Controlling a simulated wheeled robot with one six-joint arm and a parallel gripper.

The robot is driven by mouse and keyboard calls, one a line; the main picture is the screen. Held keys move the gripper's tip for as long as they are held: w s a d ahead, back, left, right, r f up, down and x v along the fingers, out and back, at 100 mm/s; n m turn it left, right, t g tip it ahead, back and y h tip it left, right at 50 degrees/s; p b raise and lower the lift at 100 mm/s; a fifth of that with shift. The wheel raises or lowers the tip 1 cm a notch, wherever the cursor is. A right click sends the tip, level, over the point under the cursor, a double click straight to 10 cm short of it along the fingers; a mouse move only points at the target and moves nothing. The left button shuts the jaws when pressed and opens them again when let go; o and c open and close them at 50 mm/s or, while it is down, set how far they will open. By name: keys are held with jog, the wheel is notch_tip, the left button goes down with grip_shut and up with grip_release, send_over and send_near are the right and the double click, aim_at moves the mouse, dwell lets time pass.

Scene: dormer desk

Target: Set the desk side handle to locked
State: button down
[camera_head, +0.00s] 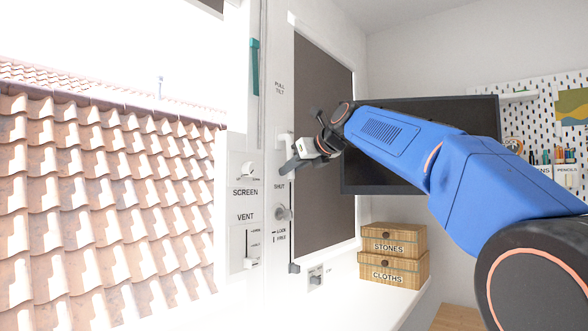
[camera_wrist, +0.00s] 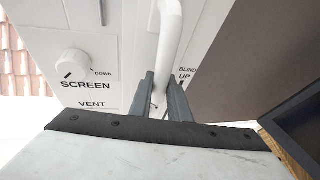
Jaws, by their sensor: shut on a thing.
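A white curved handle (camera_wrist: 168,45) comes down from the top of the wrist view and ends between the grey fingers of my gripper (camera_wrist: 162,80). The fingers are closed around its lower part. In the head view my gripper (camera_head: 289,166) is at the white window frame, between the PULL TILT and SHUT labels. The handle (camera_head: 285,138) shows there only as a white piece just above the fingers; the rest is hidden by my gripper. A grey round knob (camera_head: 283,213) sits below on the same frame, above a LOCK and FREE marking.
Left of the frame is a panel (camera_head: 242,205) with a SCREEN knob and VENT slider. A dark blind (camera_head: 325,210) and a black monitor (camera_head: 420,180) are close behind my arm. Wooden STONES (camera_head: 395,240) and CLOTHS (camera_head: 394,270) boxes stand below on the white ledge.

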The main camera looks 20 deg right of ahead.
jog(key=shift+s+a+m+g, duration=0.25)
jog(key=shift+a+m+g, duration=0.05)
jog(key=shift+m, duration=0.1)
dwell(0.3)
jog(key=c, duration=1.7)
grip_release()
jog(key=shift+o, duration=0.2)
jog(key=v, duration=1.7)
jog(key=shift+s+d, duration=0.15)
jog(key=shift+d, duration=0.05)
